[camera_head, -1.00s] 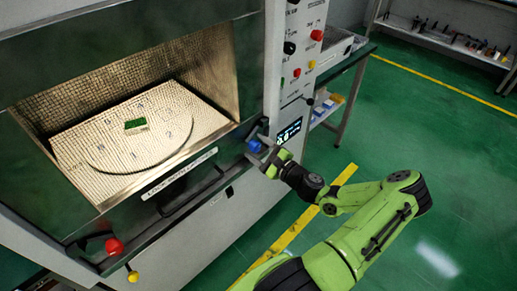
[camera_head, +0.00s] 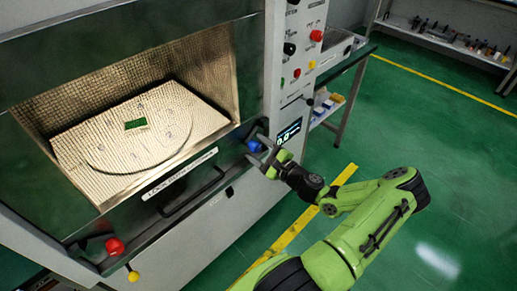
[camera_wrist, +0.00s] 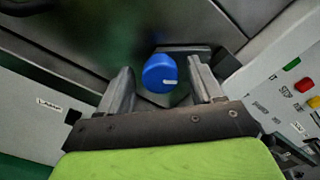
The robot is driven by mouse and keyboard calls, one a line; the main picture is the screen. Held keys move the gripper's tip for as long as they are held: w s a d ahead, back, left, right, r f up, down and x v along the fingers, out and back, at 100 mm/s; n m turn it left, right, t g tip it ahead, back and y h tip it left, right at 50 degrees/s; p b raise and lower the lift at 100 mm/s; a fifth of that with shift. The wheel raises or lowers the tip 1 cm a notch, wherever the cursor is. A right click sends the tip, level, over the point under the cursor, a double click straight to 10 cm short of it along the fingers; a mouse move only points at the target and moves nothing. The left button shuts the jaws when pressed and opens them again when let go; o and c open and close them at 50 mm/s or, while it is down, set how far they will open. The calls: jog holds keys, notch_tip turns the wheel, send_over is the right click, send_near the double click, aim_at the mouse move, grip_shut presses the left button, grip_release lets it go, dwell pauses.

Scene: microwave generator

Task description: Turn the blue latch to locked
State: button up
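The blue latch (camera_head: 254,145) is a round knob at the right end of the microwave door's lower edge. In the wrist view the blue latch (camera_wrist: 160,73) shows a white mark on its face pointing to the right. My gripper (camera_head: 262,150) is at the latch. In the wrist view my gripper (camera_wrist: 160,85) is open, with one finger on each side of the knob and visible gaps between finger and knob. Whether the fingertips reach past the knob's face is hard to tell.
The microwave chamber holds a round plate marking with a green block (camera_head: 136,124). A red knob (camera_head: 114,246) and a yellow knob (camera_head: 133,276) are at lower left. A control panel (camera_head: 303,45) stands right of the door. The door handle (camera_head: 192,190) juts out left of my gripper.

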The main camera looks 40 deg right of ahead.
jog(key=s+p, duration=0.1)
jog(key=s, duration=1.4)
jog(key=shift+s+d+p, duration=0.2)
jog(key=shift+s+p, duration=0.15)
jog(key=shift+s, duration=0.05)
